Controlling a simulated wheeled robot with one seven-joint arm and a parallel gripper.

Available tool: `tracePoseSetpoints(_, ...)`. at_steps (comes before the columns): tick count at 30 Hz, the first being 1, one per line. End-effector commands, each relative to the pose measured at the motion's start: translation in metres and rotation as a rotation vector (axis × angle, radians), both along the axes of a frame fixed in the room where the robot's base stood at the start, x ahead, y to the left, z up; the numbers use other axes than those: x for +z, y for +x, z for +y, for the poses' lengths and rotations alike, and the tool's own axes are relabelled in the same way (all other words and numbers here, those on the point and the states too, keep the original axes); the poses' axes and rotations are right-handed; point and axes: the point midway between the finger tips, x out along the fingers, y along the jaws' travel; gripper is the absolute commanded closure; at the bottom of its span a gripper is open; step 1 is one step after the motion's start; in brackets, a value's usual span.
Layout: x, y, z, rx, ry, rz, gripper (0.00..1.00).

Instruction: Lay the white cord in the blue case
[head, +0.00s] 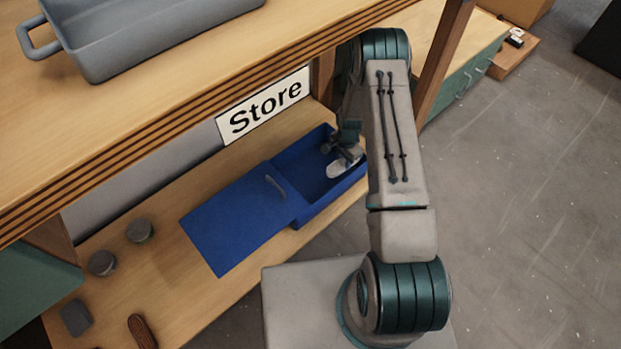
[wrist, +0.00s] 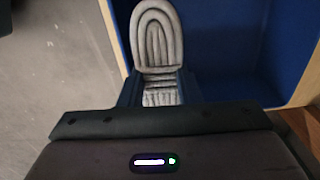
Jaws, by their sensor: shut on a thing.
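The blue case (head: 312,212) sits on the lower wooden shelf, its lid (head: 235,222) with a handle lying to its left in the head view. The case's blue interior also shows in the wrist view (wrist: 245,40). The white cord (wrist: 157,38) is a coiled, looped bundle. My gripper (wrist: 158,92) is shut on its near end. In the head view my gripper (head: 346,158) is inside the outline of the case's open part, with the white cord (head: 338,169) below it near the right side. Whether the cord touches the case floor I cannot tell.
A "Store" sign (head: 265,104) stands behind the case. The upper shelf with a grey tray (head: 150,40) overhangs the lower shelf. Two round grey items (head: 102,263), a dark block (head: 76,317) and a brown item (head: 142,331) lie at the left.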

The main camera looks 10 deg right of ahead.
Motion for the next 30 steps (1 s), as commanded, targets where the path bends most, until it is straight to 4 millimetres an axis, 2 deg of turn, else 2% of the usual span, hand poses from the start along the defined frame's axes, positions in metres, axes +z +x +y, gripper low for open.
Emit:
tracePoseSetpoints(1,-0.003,-0.005,0.018,0.018,0.001,0.003,0.94)
tracePoseSetpoints(3,-0.006,-0.01,0.036,0.03,0.0,0.002,0.94)
tracePoseSetpoints(6,-0.007,-0.016,0.054,0.04,0.0,0.0,0.94)
tracePoseSetpoints(8,-0.009,-0.018,0.059,0.042,0.0,0.0,0.94)
tracePoseSetpoints(11,-0.019,-0.02,0.062,0.043,0.0,0.002,0.94)
tracePoseSetpoints(18,-0.064,-0.02,0.061,0.041,0.0,0.001,0.94)
tracePoseSetpoints(23,-0.078,-0.02,0.06,0.04,-0.001,0.001,0.94)
tracePoseSetpoints(30,-0.109,-0.02,0.06,0.04,0.0,0.001,0.94)
